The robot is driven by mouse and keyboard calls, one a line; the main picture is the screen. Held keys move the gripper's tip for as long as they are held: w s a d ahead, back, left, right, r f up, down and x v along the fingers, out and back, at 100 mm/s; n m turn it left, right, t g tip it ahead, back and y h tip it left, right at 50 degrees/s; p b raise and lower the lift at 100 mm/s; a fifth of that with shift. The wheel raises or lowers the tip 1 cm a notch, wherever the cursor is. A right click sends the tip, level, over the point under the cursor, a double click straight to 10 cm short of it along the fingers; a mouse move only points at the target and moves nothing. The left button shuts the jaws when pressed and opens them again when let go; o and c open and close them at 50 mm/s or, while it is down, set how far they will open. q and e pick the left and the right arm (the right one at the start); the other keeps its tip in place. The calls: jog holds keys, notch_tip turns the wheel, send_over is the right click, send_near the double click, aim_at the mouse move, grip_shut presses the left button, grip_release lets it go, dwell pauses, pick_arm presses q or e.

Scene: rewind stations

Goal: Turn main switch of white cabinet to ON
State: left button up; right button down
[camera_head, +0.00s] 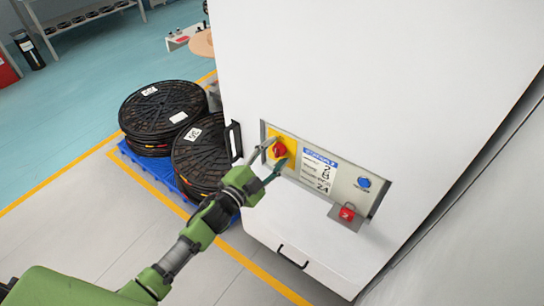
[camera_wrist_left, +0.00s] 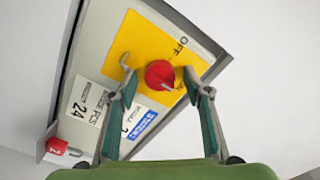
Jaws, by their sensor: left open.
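The white cabinet (camera_head: 370,70) has a recessed grey control panel. Its main switch is a red rotary knob (camera_head: 279,149) on a yellow plate (camera_head: 288,143). In the left wrist view the red knob (camera_wrist_left: 160,74) sits on the yellow plate (camera_wrist_left: 135,40), with "OFF" printed near one corner. My left gripper (camera_head: 268,158) is open at the switch. In the wrist view its fingertips (camera_wrist_left: 166,90) are apart, one on each side of the knob's lower part. I cannot tell whether they touch it. My right gripper is not in view.
Black cabinet handles (camera_head: 233,141) stick out nearby. Black reels (camera_head: 163,112) stand on a blue pallet (camera_head: 150,168) at the left. Floor in front is free.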

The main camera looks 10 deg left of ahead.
pick_arm(q)
jog(key=v, duration=1.2)
jog(key=s+a+f+n+g+y, duration=0.2)
jog(key=s+a+f+n, duration=0.15)
jog(key=f, duration=0.75)
jog(key=s+a+f+n+g+y, duration=0.2)
jog(key=s+f+g, duration=0.15)
jog(key=f, duration=0.75)
jog(key=s+a+f+n+g+y, duration=0.15)
jog(key=s+f, duration=0.35)
jog(key=f, duration=0.6)
jog(key=s+f+n+g, duration=0.2)
jog(key=s+f, duration=0.4)
jog(key=s, duration=0.4)
jog(key=s+f+n+g+y, duration=0.1)
jog(key=s+f+g, duration=0.2)
jog(key=s+f, duration=0.3)
jog(key=s+d+f+n+g, duration=0.1)
jog(key=s+f, duration=0.5)
jog(key=s, duration=0.9)
jog(key=n+g, duration=0.1)
jog(key=g, duration=0.1)
jog(key=shift+s+f+n+g, duration=0.3)
jog(key=shift+s, duration=0.05)
jog(key=shift+w+d, duration=0.1)
